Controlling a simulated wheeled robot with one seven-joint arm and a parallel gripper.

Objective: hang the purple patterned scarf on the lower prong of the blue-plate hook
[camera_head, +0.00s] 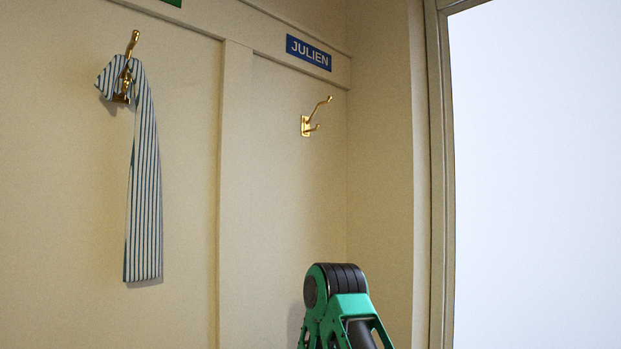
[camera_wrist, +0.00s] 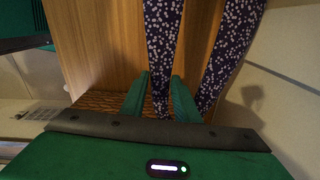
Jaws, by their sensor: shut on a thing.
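The blue plate (camera_head: 308,53) reads "JULIEN" and sits on the upper rail of the wall. Below it a brass hook (camera_head: 312,119) has a long upper prong and a short lower prong (camera_head: 314,128), both bare. The dark purple scarf (camera_wrist: 225,50) with small white flowers shows in the wrist view as two hanging strips. My gripper (camera_wrist: 160,92) is shut on the scarf, with one strip between its green fingers and the other passing to the right of them. The scarf is out of the head view, and its ends are cut off by the wrist picture.
A blue-and-white striped scarf (camera_head: 144,185) hangs on another brass hook (camera_head: 131,45) at left, under a partly seen green plate (camera_head: 172,2). A vertical trim strip (camera_head: 234,180) divides the panels. A bright framed pane (camera_head: 540,180) is at right. Wooden panels (camera_wrist: 105,45) show behind my gripper.

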